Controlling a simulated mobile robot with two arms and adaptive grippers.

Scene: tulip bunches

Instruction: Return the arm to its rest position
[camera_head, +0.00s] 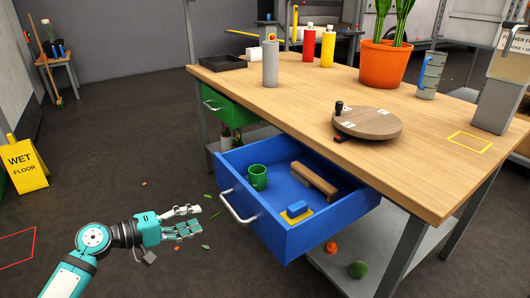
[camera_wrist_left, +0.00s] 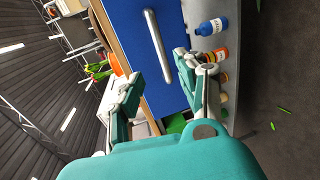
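My left arm comes in from the lower left in the head view. Its gripper (camera_head: 188,222) is open and empty, held in the air left of the open blue drawer (camera_head: 290,236). In the left wrist view the two fingers (camera_wrist_left: 155,92) stand apart with nothing between them, and the drawer front (camera_wrist_left: 132,40) with its grey handle (camera_wrist_left: 158,48) is beyond them. The gripper is apart from the handle in the head view. My right gripper does not show in either view.
The drawer holds a green mug (camera_head: 258,177), a brown block (camera_head: 314,181) and a blue-yellow item (camera_head: 297,210). The wooden table (camera_head: 300,95) carries a turntable (camera_head: 368,123) and an orange pot (camera_head: 384,64). A wet-floor sign (camera_head: 24,165) stands left. Leaves litter the floor.

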